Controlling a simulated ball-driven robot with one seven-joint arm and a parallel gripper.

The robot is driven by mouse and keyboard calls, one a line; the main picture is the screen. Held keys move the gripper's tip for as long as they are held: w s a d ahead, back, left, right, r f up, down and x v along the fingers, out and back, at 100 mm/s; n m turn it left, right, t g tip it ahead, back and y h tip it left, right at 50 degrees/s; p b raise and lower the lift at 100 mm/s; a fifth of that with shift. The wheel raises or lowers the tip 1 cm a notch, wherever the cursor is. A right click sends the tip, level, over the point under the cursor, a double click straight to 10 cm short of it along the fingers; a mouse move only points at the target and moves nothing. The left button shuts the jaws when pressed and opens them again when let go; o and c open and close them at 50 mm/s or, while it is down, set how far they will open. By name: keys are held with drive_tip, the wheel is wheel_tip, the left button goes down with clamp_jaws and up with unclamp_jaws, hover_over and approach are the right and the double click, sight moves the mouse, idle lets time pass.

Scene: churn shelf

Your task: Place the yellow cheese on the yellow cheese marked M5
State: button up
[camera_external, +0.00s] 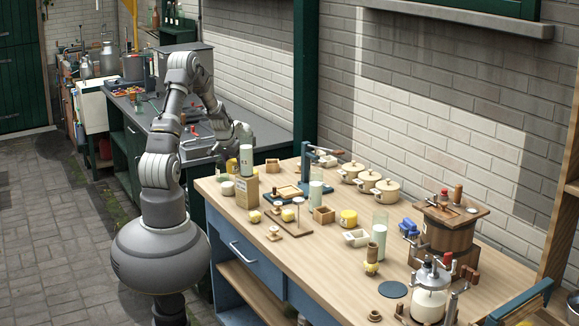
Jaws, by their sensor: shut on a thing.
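My gripper (234,150) is over the far left end of the wooden table, behind a tall pale cylinder that partly hides it. It is shut on a small yellow thing (231,166), which looks like the yellow cheese; its outline is partly hidden. Other yellow cheese-like pieces stand on the table: one (254,216) at the front left edge, one (287,215) on a small wooden stand, a larger one (348,218) near the middle and one (371,268) under a brown piece. No M5 mark is readable at this size, so I cannot tell which piece bears it.
The pale cylinder (246,161) stands on a wooden box (246,191) close to my gripper. A blue press (306,172), lidded pots (386,190), glass cylinders (379,238) and a wooden churn (446,232) crowd the table (325,262). The front middle strip is clear.

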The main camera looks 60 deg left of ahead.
drive_tip(key=w+a, duration=0.3)
drive_tip(key=w, duration=0.1)
drive_tip(key=w+a+f+b, duration=0.1)
drive_tip(key=w+a, duration=0.2)
drive_tip(key=w, duration=0.1)
drive_tip(key=w+a+b, duration=0.1)
drive_tip(key=w+a, duration=0.2)
drive_tip(key=w, duration=0.1)
drive_tip(key=shift+w+a+f, duration=0.2)
drive_tip(key=shift+a+f, duration=0.05)
drive_tip(key=shift+f, duration=0.1)
drive_tip(key=shift+f+b, duration=0.55)
drive_tip(key=shift+f, duration=1.15)
drive_tip(key=shift+f, duration=0.2)
drive_tip(key=o, duration=1.2)
drive_tip(key=shift+c, duration=0.2)
drive_tip(key=shift+r, duration=0.15)
